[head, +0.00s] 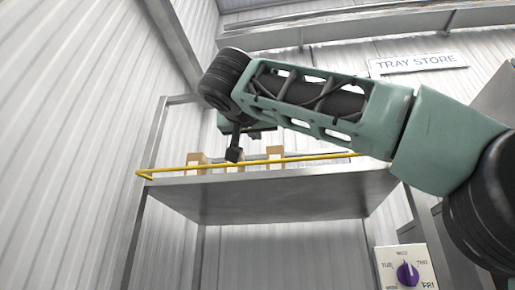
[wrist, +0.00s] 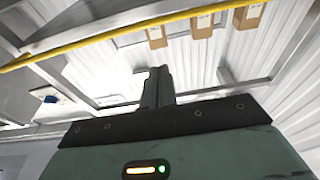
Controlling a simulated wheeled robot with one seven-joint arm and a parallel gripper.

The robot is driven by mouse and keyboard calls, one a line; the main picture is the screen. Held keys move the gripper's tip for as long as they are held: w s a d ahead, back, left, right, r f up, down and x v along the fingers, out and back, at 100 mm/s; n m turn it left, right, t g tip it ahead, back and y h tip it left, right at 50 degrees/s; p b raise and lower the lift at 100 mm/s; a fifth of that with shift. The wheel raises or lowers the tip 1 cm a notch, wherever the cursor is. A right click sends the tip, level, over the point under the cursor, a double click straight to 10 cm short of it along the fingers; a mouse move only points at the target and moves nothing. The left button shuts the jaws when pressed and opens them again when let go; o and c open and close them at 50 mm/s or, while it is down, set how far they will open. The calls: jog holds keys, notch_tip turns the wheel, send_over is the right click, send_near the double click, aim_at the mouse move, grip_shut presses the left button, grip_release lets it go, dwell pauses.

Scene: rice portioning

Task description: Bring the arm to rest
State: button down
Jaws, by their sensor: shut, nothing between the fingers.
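My gripper (head: 234,154) hangs from the end of my raised teal arm in the head view, in front of a high metal shelf (head: 270,203). Its dark fingers also show in the wrist view (wrist: 157,88), shut together with nothing between them. In the head view the fingertips appear close to the shelf's yellow rail (head: 310,158); I cannot tell whether they touch it. My arm reaches in from the right and covers part of the shelf's back and right side.
Small brown boxes (head: 275,153) stand on the shelf behind the rail; they also show in the wrist view (wrist: 202,25). A dial panel (head: 391,272) with day names is below right. A "TRAY STORE" sign (head: 417,63) hangs on the wall. The space left of my arm looks clear.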

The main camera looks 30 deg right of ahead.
jog(key=shift+v, duration=0.8)
jog(key=w+a+f+n+g+y, duration=0.1)
jog(key=w+a+f+n+y, duration=0.3)
jog(key=f, duration=0.5)
jog(key=w+a+f+n+y, duration=0.25)
jog(key=a+f+n, duration=0.2)
jog(key=f, duration=0.45)
jog(key=s+a+f+n+g+y, duration=0.2)
jog(key=f+n+g, duration=0.1)
jog(key=f, duration=0.9)
jog(key=s+a+f+n+g+y, duration=0.2)
jog(key=f+n+g, duration=0.1)
jog(key=f, duration=0.9)
jog(key=s+d+f+g+y, duration=0.1)
jog(key=s+d+f+g, duration=0.3)
jog(key=s+f, duration=0.85)
jog(key=s+d+f+g+y, duration=0.15)
jog(key=s+f+g, duration=0.35)
jog(key=s+f, duration=0.7)
notch_tip(320, 180, up, 13)
jog(key=w+p, duration=0.2)
jog(key=p, duration=1.4)
jog(key=shift+w+d+r+g+p, duration=0.25)
jog(key=shift+w+g+p, duration=0.05)
jog(key=shift+w, duration=0.05)
